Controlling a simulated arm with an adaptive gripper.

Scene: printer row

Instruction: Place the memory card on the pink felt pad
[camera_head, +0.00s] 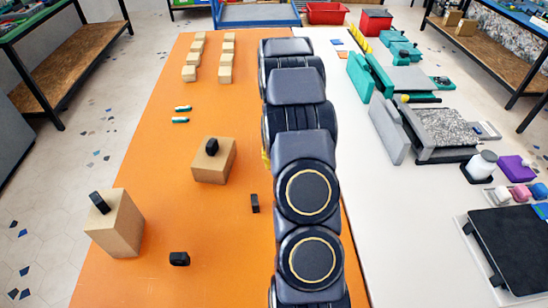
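My arm runs up the middle of the picture, over the seam between the orange and the white surfaces. Its end and my gripper cannot be made out. I cannot pick out the memory card for sure. Small black pieces lie on the orange top, one (255,203) just left of my arm and one (179,259) nearer the front. I see no pad that is clearly pink; my arm may hide it. Small flat squares, one blue (336,41) and one orange (342,54), lie at the back of the white top.
Wooden blocks (113,225) bearing black pieces stand at left on the orange top (200,285). Smaller blocks (190,73) stand farther back. Green and grey machine parts (450,130), a white bottle (482,163) and a black slab (510,245) crowd the right. Front-left orange surface is mostly clear.

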